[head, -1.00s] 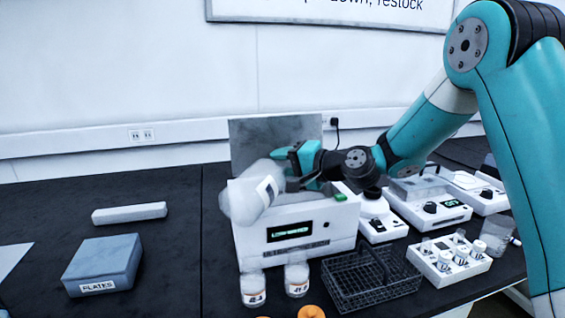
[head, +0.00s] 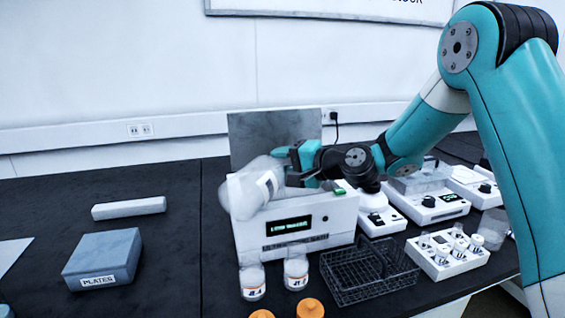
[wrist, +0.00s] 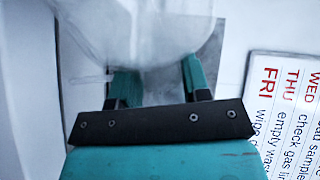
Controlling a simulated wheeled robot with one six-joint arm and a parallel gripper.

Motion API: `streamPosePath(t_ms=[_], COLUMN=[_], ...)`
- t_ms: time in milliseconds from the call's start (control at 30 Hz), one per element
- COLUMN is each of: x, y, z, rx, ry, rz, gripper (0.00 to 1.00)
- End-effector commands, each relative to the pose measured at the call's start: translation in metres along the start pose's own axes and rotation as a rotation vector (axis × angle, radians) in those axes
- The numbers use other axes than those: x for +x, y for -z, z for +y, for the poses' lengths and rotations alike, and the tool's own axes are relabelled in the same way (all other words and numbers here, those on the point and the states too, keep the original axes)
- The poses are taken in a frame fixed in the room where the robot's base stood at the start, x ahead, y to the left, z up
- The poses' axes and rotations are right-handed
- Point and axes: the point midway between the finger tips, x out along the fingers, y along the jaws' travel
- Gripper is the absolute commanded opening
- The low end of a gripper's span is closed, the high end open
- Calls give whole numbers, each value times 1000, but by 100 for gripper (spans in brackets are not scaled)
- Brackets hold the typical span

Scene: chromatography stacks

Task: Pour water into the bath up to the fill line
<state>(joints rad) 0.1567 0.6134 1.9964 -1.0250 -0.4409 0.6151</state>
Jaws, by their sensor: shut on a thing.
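The bath is a white box (head: 285,243) with a small green-lit display and a grey lid standing raised (head: 262,135) behind it. Its text is too small to read surely. My gripper (head: 290,158) is above the bath and shut on a translucent bottle (head: 246,195) with a pale label. The bottle is tilted well over, to the left of the gripper, over the bath's left front part. In the wrist view the bottle (wrist: 145,35) is between the teal fingers. The bath's inside, its water level and the fill line are hidden.
Two small labelled jars (head: 296,273) stand before the bath, with orange caps (head: 310,308) nearer. A wire basket (head: 368,274) and a white vial block (head: 447,254) are to the right. A grey PLATES box (head: 104,258) stands left; the bench between it and the bath is clear.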

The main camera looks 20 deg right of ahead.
Motion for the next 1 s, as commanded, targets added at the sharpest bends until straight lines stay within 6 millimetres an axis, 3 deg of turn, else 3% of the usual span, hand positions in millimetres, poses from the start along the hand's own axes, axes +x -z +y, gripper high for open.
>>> streamPosePath(t_ms=[300, 1000], x=[2, 2], y=[2, 2], z=[11, 11], rx=[76, 79], ry=[2, 2], rz=[-15, -15], gripper=[0, 0])
